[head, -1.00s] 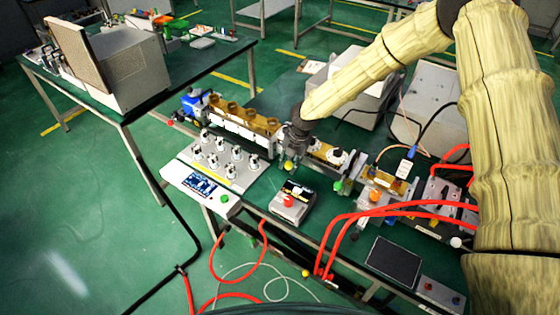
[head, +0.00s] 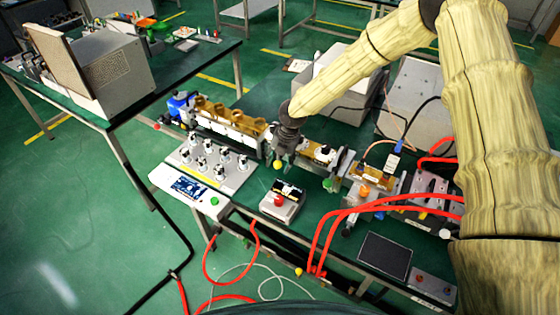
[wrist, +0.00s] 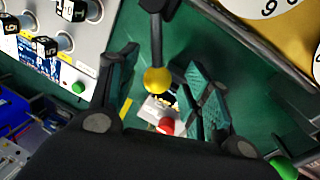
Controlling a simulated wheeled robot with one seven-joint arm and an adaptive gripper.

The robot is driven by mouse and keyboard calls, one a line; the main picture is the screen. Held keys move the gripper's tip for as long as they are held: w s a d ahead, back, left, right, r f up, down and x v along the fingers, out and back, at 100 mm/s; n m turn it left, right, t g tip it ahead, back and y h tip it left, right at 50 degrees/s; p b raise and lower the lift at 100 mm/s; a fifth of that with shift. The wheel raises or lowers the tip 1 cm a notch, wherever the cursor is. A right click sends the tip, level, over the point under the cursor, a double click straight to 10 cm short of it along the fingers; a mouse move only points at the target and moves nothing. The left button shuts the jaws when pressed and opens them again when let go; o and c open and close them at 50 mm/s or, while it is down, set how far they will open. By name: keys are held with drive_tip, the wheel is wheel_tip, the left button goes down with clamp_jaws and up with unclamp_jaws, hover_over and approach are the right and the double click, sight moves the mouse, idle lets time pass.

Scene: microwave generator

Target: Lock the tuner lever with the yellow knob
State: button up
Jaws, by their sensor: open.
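The yellow knob (wrist: 157,80) is a small ball at the end of a dark lever (wrist: 156,38) in the wrist view. The lever hangs from a dark fitting at the top of that view. My gripper (wrist: 163,64) is open, with one green-padded finger on each side of the knob and lever. I see gaps between the knob and both fingers. In the head view the yellow knob (head: 277,164) shows just below my gripper (head: 282,156), at the front of the waveguide row. The gripper hides most of the lever there.
A grey box with a red button (head: 279,200) stands in front of the knob. A panel of several black-and-white knobs (head: 207,160) is to the left. A green knob (head: 328,184) is to the right. Red hoses (head: 325,228) cross the table front.

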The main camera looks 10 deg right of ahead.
wheel_tip(320, 180, up, 12)
drive_tip(key=s+d, duration=0.1)
drive_tip(key=d, duration=0.1)
idle(0.5)
drive_tip(key=shift+f, duration=0.15)
